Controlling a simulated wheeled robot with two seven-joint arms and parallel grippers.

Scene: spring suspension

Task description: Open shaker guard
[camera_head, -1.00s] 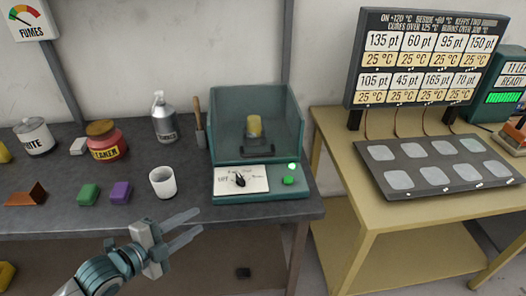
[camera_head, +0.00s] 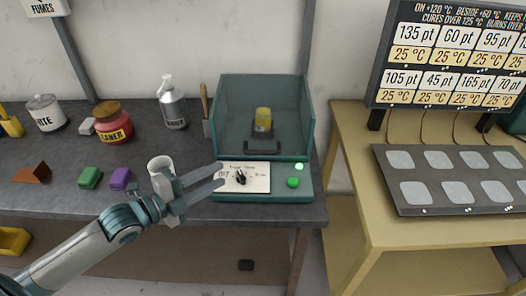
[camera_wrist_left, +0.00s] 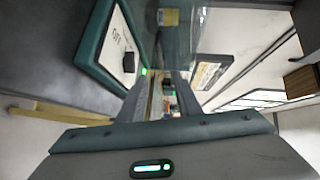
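A yellow can (camera_head: 263,118) stands inside. The front panel has a white card with a black knob (camera_head: 240,177) and a green button (camera_head: 293,182). My left gripper (camera_head: 221,176) is open and empty, its fingertips at the panel's left edge in the head view. In the left wrist view, the fingers (camera_wrist_left: 168,88) are apart, with the knob (camera_wrist_left: 128,62) to their left. My right gripper is not in view.
A white cup (camera_head: 160,164) is close beside the left gripper, partly hidden by it. Purple (camera_head: 120,178) and green (camera_head: 90,177) blocks, a red jar (camera_head: 113,130) and a metal bottle (camera_head: 172,105) stand left. A yellow table with a dark pad plate (camera_head: 385,200) is at right.

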